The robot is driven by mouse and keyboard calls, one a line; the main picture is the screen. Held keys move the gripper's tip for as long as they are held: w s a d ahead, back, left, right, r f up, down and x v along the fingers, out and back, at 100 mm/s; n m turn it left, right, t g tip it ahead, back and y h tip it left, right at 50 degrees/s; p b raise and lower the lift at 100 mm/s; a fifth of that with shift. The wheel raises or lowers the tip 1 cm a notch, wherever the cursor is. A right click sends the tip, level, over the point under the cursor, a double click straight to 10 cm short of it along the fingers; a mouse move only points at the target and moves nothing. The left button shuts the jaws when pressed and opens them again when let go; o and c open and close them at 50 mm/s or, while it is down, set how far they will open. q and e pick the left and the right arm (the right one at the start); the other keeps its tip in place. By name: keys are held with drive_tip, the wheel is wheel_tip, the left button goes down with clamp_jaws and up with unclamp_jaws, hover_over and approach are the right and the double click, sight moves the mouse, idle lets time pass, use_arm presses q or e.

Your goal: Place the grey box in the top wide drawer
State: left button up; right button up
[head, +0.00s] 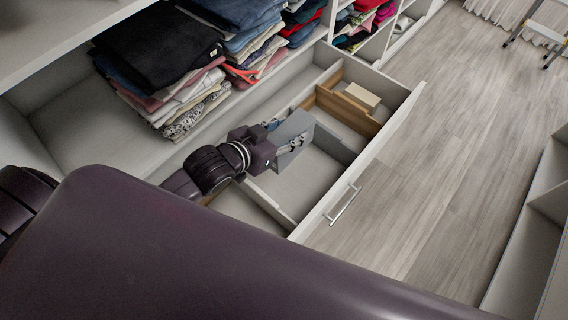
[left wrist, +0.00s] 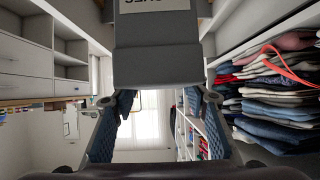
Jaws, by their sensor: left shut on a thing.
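The grey box (head: 297,126) is held by my left gripper (head: 277,139) over the open top wide drawer (head: 342,206), among its compartments. I cannot tell whether the box touches the drawer floor. In the left wrist view the grey box (left wrist: 157,62) fills the top middle, with a white label on it. My left gripper (left wrist: 158,103) shows there with its blue textured pads on either side of the box's near end. The gripper hides part of the box in the head view. My right gripper is not in view.
The drawer has white and wooden dividers; a small beige box (head: 362,96) lies in its far compartment. Folded clothes (head: 180,75) stack on the shelf behind. The wooden floor (head: 450,160) in front is clear. A white shelf unit (head: 535,235) stands at right.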

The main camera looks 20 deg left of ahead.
use_arm(q)
wheel_tip(320, 180, down, 16)
drive_tip(key=b, duration=0.1)
drive_tip(key=shift+b, duration=0.4)
drive_tip(key=shift+f, duration=0.65)
drive_tip(key=o, duration=1.3)
